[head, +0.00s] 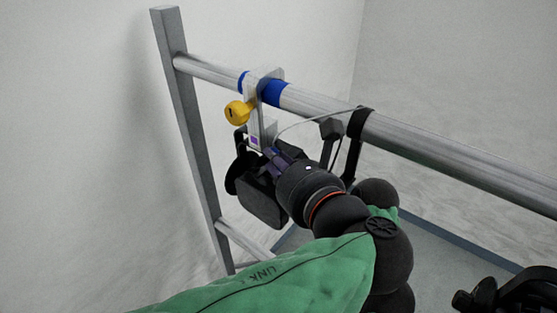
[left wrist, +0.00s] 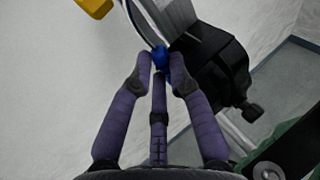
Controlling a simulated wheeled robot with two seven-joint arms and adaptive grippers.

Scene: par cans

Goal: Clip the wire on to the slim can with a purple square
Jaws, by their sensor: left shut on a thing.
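The slim can (head: 262,200) is black and hangs under the rail from a pale clamp (head: 257,118) with a small purple square (head: 255,141) and a yellow knob (head: 237,112). A thin grey wire (head: 312,118) loops from the rail at right towards the clamp's lower end. My left gripper (head: 270,153) is at the clamp's lower end, in front of the can. In the left wrist view its purple fingers are shut on a small blue piece (left wrist: 160,57), seemingly the wire's clip. Whether the clip is around anything is unclear.
A metal rail (head: 440,152) with a blue band (head: 275,92) under the clamp runs from a grey post (head: 188,120) to the right. A black strap (head: 352,145) hangs from the rail. A black mechanical part, possibly my right gripper (head: 515,295), shows at the lower right.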

